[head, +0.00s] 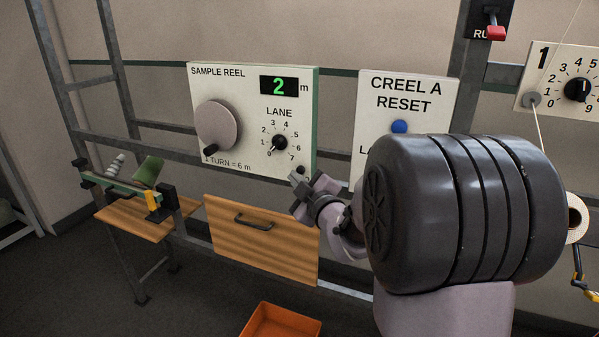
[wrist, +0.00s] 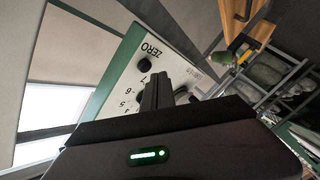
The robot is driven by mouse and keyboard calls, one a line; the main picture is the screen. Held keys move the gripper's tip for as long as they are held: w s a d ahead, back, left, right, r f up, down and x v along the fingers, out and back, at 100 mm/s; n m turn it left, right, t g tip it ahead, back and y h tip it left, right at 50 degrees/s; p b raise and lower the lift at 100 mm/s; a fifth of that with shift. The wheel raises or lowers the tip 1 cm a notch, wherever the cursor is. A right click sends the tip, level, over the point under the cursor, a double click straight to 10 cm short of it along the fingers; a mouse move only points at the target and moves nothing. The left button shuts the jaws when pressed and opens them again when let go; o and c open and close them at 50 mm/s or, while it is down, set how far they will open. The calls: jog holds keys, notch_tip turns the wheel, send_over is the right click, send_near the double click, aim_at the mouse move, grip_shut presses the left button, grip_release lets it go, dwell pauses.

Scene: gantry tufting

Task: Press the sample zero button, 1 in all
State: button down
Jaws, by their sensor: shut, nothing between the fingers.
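The sample reel panel (head: 247,100) is white with a green edge. Its display (head: 278,86) reads 2 m, and its lane dial (head: 279,142) sits below. In the wrist view the round black zero button (wrist: 145,64) lies beside the word ZERO on this panel. In the head view a small dark spot at the panel's lower right, by my fingertips, seems to be this button. My gripper (head: 298,179) is shut and empty in front of that corner. In the wrist view its fingertips (wrist: 158,76) are close to the button, slightly right of it. I cannot tell whether they touch.
A large grey crank disc (head: 217,125) is on the panel's left. The creel A reset panel (head: 405,95) with a blue button (head: 400,127) stands to the right, partly behind my arm. A wooden drawer front (head: 262,243) hangs below, and an orange bin (head: 283,322) is on the floor.

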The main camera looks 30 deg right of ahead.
jog(key=shift+w+d, duration=0.25)
jog(key=shift+d, duration=0.1)
jog(key=shift+w+d+b, duration=0.25)
jog(key=shift+d+b, duration=0.05)
jog(key=shift+b, duration=0.05)
dwell(0.6)
dwell(0.4)
jog(key=shift+s+a+b, duration=0.5)
jog(key=shift+a+b, duration=0.15)
jog(key=shift+s+a+b, duration=0.7)
jog(key=shift+s+a, duration=0.1)
jog(key=shift+a, duration=0.2)
jog(key=shift+s+a+b, duration=0.65)
jog(key=shift+s+a, duration=0.1)
jog(key=shift+a, duration=0.25)
